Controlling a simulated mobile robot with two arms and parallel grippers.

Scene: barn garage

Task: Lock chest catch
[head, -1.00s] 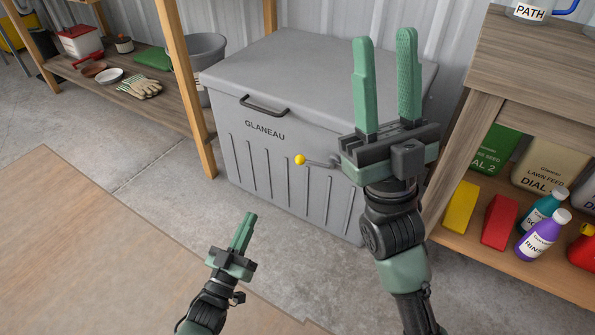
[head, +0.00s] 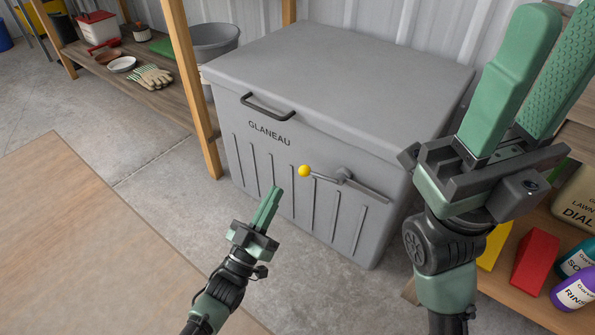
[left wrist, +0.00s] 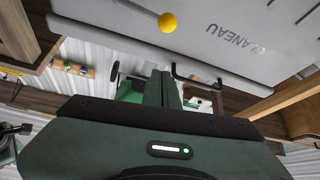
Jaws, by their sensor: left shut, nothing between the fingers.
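The grey chest (head: 330,75) stands with its lid down and a dark handle (head: 267,107) on the front. Its catch (head: 343,176) is a grey lever on the front's right half, pointing left to a yellow ball knob (head: 304,171). The knob also shows at the top of the left wrist view (left wrist: 167,22). My left gripper (head: 273,192) is shut and empty, in front of the chest, appearing below and left of the knob, apart from it. My right gripper (head: 560,35) is open and empty, fingers upward, at the right; it hides the chest's right side partly.
A wooden shelf at the left holds gloves (head: 151,77) and dishes, with a grey bucket (head: 212,42) by the chest. At the right, a shelf holds a red box (head: 535,262) and bottles. A wooden board (head: 85,235) lies front left; concrete floor is clear beside it.

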